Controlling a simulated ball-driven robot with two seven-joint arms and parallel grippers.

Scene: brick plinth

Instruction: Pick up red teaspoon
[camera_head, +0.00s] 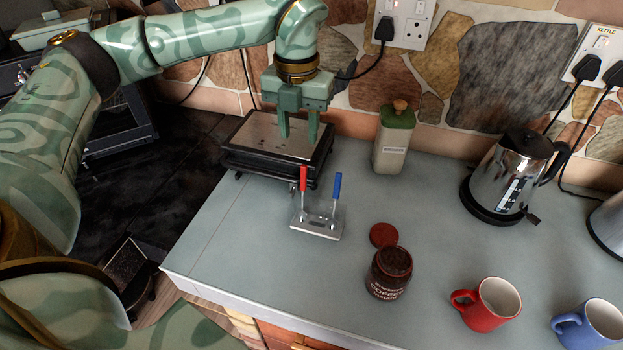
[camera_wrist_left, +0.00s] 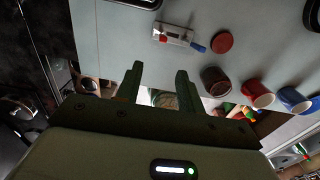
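The red teaspoon (camera_head: 303,181) stands upright, its red handle up, at the left of a small metal holder (camera_head: 318,224) on the counter. A blue-handled teaspoon (camera_head: 336,187) stands at the right of the same holder. In the left wrist view the red handle (camera_wrist_left: 162,38) and the blue handle (camera_wrist_left: 198,47) show near the top, beyond the fingers. My left gripper (camera_head: 299,138) points down, open and empty, behind the holder and above the black appliance in the head view. In the left wrist view its two fingers (camera_wrist_left: 159,76) are apart. My right gripper is not in view.
A black appliance with a metal top (camera_head: 262,140) stands behind the holder. An open coffee jar (camera_head: 388,273), its red lid (camera_head: 383,235), a red mug (camera_head: 487,304) and a blue mug (camera_head: 590,325) stand to the right. A canister (camera_head: 393,143) and kettle (camera_head: 508,178) stand further back.

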